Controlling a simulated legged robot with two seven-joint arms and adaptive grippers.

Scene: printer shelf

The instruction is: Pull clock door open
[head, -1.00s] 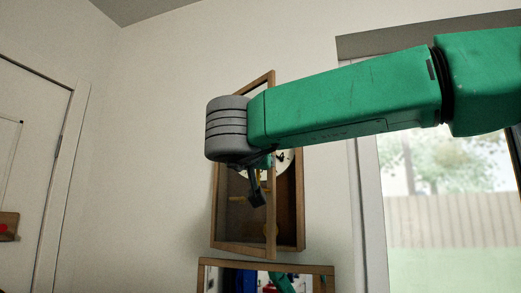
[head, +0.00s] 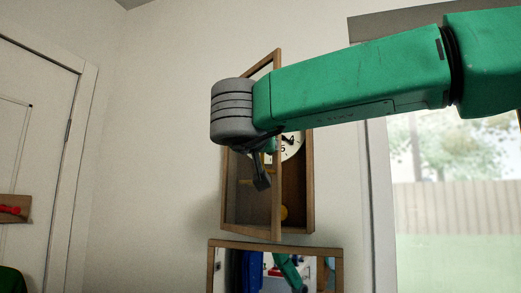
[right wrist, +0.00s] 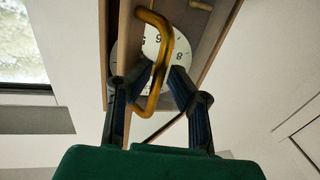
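The wall clock is a tall wooden cabinet (head: 309,185) with a white dial (head: 294,147) and a round yellow pendulum bob (head: 284,212). Its framed glass door (head: 277,215) stands ajar, its right edge swung out from the cabinet. My right gripper (head: 262,178) is at the door, partly hidden behind my wrist. In the right wrist view, the brass handle (right wrist: 168,38) passes between the fingertips of my right gripper (right wrist: 161,75), which appear closed against both sides of it. The dial (right wrist: 151,46) shows behind the handle. My left gripper is out of view.
A wood-framed mirror (head: 230,245) hangs just below the clock, close under the door's bottom edge. A window (head: 450,180) is at the right. A white room door (head: 40,150) is at the left, with bare wall (head: 155,130) between it and the clock.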

